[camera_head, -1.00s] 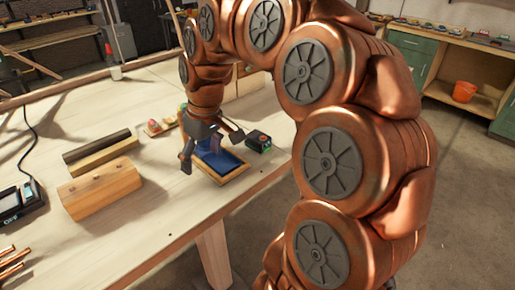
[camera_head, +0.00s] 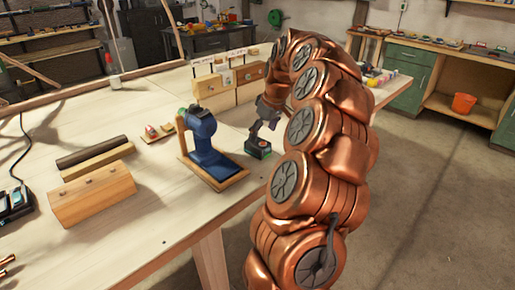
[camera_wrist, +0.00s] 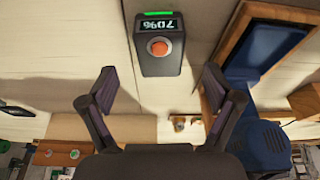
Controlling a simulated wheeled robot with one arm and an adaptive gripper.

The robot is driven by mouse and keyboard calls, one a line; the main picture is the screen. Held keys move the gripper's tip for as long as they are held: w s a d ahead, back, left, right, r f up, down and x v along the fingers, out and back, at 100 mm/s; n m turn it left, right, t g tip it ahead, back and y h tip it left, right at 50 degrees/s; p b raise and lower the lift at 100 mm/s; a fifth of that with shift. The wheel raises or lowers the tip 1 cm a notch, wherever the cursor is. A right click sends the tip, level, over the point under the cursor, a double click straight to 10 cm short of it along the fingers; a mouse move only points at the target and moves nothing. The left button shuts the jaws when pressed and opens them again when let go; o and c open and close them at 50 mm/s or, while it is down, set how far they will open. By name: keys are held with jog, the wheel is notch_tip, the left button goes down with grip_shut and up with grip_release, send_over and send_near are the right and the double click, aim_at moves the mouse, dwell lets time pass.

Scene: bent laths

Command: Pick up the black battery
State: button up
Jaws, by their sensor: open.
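The black battery (camera_head: 258,149) stands on the table near its right edge, just right of the blue drill. In the wrist view the battery (camera_wrist: 159,52) lies ahead, centred between the fingers, with a small display, a round orange button and a green strip. My gripper (camera_wrist: 158,74) is open, one finger to each side of the battery's line, and nothing is between the fingers. In the head view my gripper (camera_head: 265,126) hangs close above the battery and hides part of it. I cannot tell if it touches.
The blue drill (camera_head: 205,140) stands in a wooden tray (camera_head: 236,179) left of the battery; they also show at right in the wrist view. Wooden blocks (camera_head: 95,195) lie farther left. Small wooden drawers (camera_head: 250,74) stand behind. The front table area is clear.

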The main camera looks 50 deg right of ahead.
aim_at(258, 142)
jog(key=shift+p+x, duration=0.5)
jog(key=shift+x, duration=2.1)
jog(key=c, duration=1.5)
jog(key=shift+w+r, duration=0.1)
jog(key=shift+c, duration=0.2)
